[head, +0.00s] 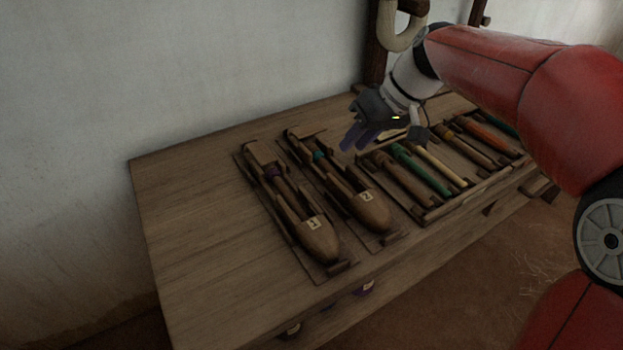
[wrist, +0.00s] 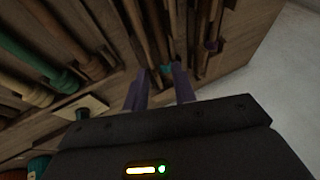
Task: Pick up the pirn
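Several pirns are in view. A green pirn (head: 424,169) and an orange pirn (head: 490,137) lie in the rack at the right of the bench. A shuttle marked 2 (head: 368,207) has teal thread (head: 319,156) inside, which also shows in the wrist view (wrist: 165,70). My gripper (head: 359,140) is above the bench near the rear of shuttle 2. In the wrist view its fingers (wrist: 160,90) are apart, with nothing visibly held; the teal thread shows beyond their tips.
The wooden bench (head: 190,230) is bare at its left. The rack (head: 432,214) holds several pirns side by side. A pale block with a dark knob (wrist: 82,112) is beside the pirns. A wall stands behind the bench, and dark posts (head: 378,60) rise at its back.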

